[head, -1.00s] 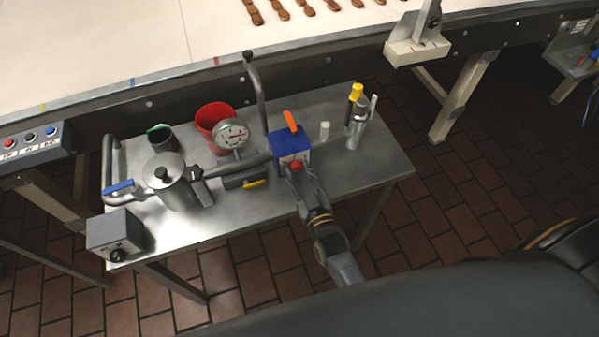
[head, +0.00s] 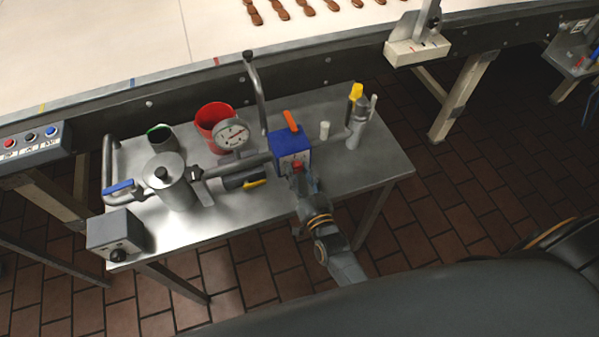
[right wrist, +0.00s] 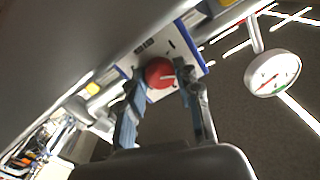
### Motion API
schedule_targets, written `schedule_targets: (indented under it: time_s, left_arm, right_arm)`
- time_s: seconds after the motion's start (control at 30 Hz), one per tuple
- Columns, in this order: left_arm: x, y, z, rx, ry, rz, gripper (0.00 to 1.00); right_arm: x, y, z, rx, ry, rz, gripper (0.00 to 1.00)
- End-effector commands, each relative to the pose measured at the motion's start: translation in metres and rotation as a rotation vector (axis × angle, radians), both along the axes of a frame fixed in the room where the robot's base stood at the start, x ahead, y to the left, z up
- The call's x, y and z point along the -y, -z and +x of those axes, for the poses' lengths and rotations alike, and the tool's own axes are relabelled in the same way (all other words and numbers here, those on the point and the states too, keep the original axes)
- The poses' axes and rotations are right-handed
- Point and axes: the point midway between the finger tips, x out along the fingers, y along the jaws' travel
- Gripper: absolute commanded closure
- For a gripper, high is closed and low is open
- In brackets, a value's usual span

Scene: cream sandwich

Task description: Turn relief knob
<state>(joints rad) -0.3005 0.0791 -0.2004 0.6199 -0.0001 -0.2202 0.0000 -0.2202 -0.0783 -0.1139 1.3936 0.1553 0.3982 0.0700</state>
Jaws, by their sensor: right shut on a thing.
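The relief knob is a red round knob (head: 297,166) on the front face of a blue box (head: 290,143) with an orange lever on top. In the right wrist view the red knob (right wrist: 160,73) sits between my fingertips, in front of a white plate with dark marks. My right gripper (head: 298,172) reaches up to it from the front of the table and is shut on it. In the right wrist view the right gripper's fingers (right wrist: 158,82) lie on either side of the knob. My left gripper is not in view.
A steel table (head: 222,262) holds the blue box, a gauge (head: 232,134), a steel pot (head: 172,185), a red bucket (head: 213,117), a grey box with a black knob (head: 115,233) and a yellow-topped cylinder (head: 356,125). The table's right front is clear.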

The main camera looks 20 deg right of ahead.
Motion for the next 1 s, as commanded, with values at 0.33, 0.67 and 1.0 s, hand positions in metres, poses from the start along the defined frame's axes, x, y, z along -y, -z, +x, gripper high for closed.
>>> schedule_targets:
  time_s: [0.33, 0.67, 1.0]
  left_arm:
    - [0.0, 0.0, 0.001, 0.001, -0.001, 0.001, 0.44]
    - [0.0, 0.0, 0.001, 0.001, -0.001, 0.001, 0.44]
    - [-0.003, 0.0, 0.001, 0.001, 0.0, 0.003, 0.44]
  right_arm:
    - [0.0, 0.0, 0.0, 0.0, 0.0, 0.014, 0.98]
    - [0.0, 0.0, 0.0, 0.0, 0.0, 0.013, 0.44]
    - [0.001, 0.001, -0.011, -0.003, 0.0, 0.013, 0.44]
